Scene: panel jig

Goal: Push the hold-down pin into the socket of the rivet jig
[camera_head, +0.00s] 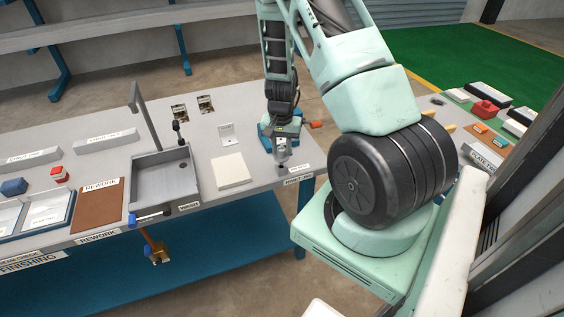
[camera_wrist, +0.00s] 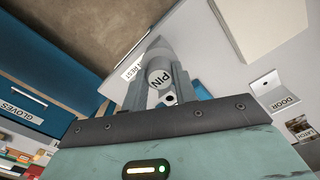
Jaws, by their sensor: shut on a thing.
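My gripper (camera_head: 281,158) points down over the right end of the workbench, shut on a grey pin. In the wrist view the pin (camera_wrist: 159,78) sits between the two fingers, its round end marked PIN facing the camera. Its lower end is hidden, so I cannot tell whether it touches the bench. A blue fixture (camera_head: 265,131), probably the rivet jig, stands just behind my gripper and is partly hidden by it. Its socket does not show. A label ending in REST (camera_wrist: 132,70) lies on the bench beside the pin.
A white square pad (camera_head: 232,170) and an angled DOOR bracket (camera_head: 227,134) are left of my gripper. Farther left are a grey sink (camera_head: 165,179) and a tall bent post (camera_head: 140,112). An orange piece (camera_head: 316,124) sticks out right of the fixture. The bench's right edge is close.

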